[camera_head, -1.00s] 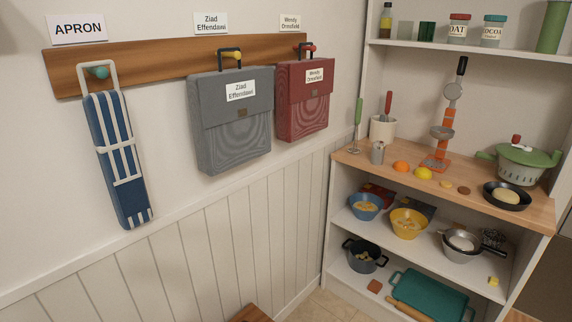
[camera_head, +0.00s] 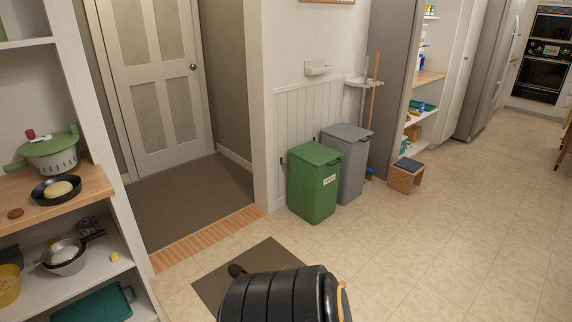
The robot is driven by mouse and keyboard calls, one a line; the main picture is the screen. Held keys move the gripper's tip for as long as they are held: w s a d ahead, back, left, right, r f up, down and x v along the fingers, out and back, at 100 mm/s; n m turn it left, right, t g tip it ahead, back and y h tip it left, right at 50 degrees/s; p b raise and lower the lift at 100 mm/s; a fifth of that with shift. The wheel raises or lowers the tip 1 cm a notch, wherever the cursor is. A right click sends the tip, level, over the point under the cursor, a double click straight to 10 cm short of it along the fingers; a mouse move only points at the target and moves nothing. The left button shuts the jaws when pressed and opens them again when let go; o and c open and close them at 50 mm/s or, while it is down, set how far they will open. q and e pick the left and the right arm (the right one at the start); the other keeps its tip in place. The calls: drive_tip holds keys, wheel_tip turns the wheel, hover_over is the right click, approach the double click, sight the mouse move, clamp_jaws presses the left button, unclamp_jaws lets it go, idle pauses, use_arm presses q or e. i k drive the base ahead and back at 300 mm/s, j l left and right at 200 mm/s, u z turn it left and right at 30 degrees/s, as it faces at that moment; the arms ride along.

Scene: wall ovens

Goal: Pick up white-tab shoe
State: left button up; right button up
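A large black ribbed shape at the bottom edge covers the front part of the mat. No white-tab shoe can be made out. Neither of my grippers is in view.
A green bin (camera_head: 314,184) and a grey bin (camera_head: 346,162) stand against the wall beyond the mat. A small step stool (camera_head: 405,177) is farther right. A shelf unit (camera_head: 98,182) is at left. A white door (camera_head: 150,80) is behind. Tiled floor at right is clear.

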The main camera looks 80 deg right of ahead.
sight(235, 270)
drive_tip(key=z, duration=2.25)
drive_tip(key=i+l+z, duration=0.1)
